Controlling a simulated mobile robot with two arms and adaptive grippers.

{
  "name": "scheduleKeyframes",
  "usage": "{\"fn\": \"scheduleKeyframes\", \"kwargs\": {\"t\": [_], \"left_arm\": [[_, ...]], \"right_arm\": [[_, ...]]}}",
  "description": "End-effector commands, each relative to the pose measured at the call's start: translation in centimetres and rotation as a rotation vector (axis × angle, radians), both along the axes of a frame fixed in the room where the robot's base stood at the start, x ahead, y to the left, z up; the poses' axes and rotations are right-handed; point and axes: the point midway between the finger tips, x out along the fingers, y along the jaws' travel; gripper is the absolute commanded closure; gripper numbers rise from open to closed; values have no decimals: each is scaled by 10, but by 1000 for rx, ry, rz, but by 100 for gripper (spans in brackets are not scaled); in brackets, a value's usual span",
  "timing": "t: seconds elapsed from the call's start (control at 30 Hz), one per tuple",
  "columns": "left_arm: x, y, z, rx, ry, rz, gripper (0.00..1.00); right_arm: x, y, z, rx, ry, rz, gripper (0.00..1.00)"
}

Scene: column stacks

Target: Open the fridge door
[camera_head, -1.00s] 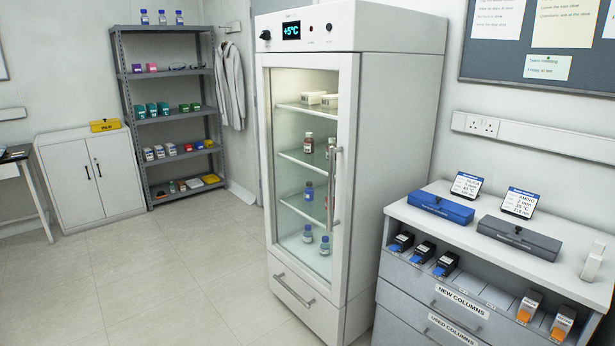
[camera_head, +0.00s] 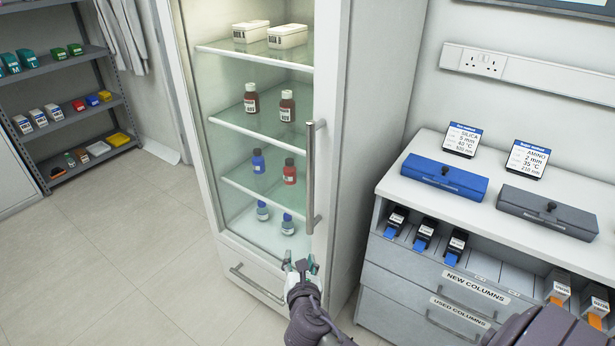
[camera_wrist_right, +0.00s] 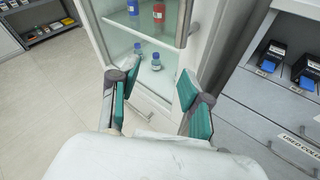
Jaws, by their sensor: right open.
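The white fridge (camera_head: 345,130) has a glass door (camera_head: 250,165), which is closed. Its vertical metal bar handle (camera_head: 310,178) is on the right side of the door. Several bottles and two white boxes stand on the shelves behind the glass. My right gripper (camera_head: 301,266) is in front of the lower part of the door, below the handle and apart from it. In the right wrist view my right gripper (camera_wrist_right: 153,97) is open and empty, with teal pads, and part of the handle (camera_wrist_right: 186,22) shows beyond it. My left gripper is not in view.
A drawer unit (camera_head: 400,275) stands right of the fridge, with a blue box (camera_head: 445,176), a grey box (camera_head: 547,212) and several columns. A metal shelf rack (camera_head: 70,120) stands at the back left. The floor left of the fridge is free.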

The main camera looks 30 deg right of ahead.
Motion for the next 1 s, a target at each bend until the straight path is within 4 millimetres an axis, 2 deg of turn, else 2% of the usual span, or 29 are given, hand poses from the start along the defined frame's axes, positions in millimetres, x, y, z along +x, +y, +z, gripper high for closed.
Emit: {"fn": "scheduleKeyframes", "kwargs": {"t": [0.03,0.1,0.2,0.27,0.37,0.47,0.8,1.0], "left_arm": [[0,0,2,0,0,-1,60],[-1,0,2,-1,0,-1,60],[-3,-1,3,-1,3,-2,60],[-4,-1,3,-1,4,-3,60],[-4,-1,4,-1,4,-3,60],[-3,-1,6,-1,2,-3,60],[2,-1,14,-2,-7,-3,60],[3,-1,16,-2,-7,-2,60]], "right_arm": [[1,-3,42,-104,-37,-1,53],[-3,-8,86,-229,-66,-17,53],[-10,-13,125,-340,-88,-42,53],[-12,-15,137,-375,-92,-52,53],[-9,-20,145,-399,-95,-59,53],[3,-27,145,-401,-94,-60,53],[63,-67,145,-398,-94,-59,53],[89,-84,143,-396,-94,-58,53]]}}
